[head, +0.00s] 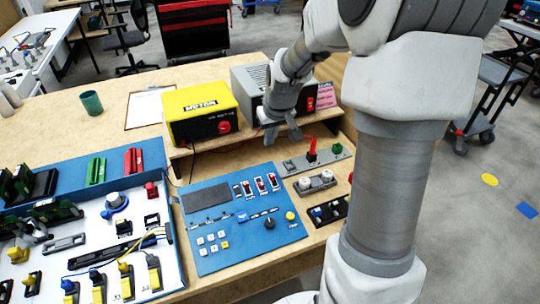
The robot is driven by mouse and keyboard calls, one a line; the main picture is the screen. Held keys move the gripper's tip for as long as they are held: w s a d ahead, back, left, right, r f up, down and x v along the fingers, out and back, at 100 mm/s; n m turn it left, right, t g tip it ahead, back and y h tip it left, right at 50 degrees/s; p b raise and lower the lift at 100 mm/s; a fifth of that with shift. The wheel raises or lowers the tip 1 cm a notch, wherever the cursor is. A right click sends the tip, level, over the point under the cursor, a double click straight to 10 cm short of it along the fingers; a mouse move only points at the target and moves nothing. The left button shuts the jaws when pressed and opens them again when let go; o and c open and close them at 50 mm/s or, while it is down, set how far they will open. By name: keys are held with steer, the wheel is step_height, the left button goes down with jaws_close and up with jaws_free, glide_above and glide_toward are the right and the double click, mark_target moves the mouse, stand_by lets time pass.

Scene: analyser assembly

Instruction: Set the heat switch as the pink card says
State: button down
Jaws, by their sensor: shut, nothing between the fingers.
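The pink card (325,96) stands at the right side of the grey box (247,82), partly behind my arm; its writing is too small to read. The grey box has a red switch (311,104) on its front, just right of my gripper; I cannot read its label or its position. My gripper (283,137) is shut and empty, pointing down in front of the grey box, and hides much of the box's front. I cannot tell for certain which switch is the heat switch.
A yellow box (201,112) marked MOTOR with a red knob stands left of the grey box. A blue panel (225,262) with small switches lies in front. A grey strip (297,165) with red and green parts lies right.

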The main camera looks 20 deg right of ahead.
mark_target(272, 174)
steer(key=b+x, duration=0.2)
steer(key=x, duration=0.8)
steer(key=shift+f, duration=0.15)
steer(key=s, duration=0.2)
steer(key=shift+s, duration=1.05)
steer(key=shift+s+f, duration=0.25)
steer(key=shift+s, duration=0.85)
steer(key=shift+w+r, duration=0.15)
steer(key=shift+w, duration=0.35)
steer(key=w+r, duration=0.2)
steer(key=w, duration=0.1)
steer(key=shift+p, duration=0.35)
steer(key=p+v, duration=0.2)
steer(key=v, duration=0.6)
steer(key=shift+s+r, duration=0.2)
steer(key=shift+s, duration=0.2)
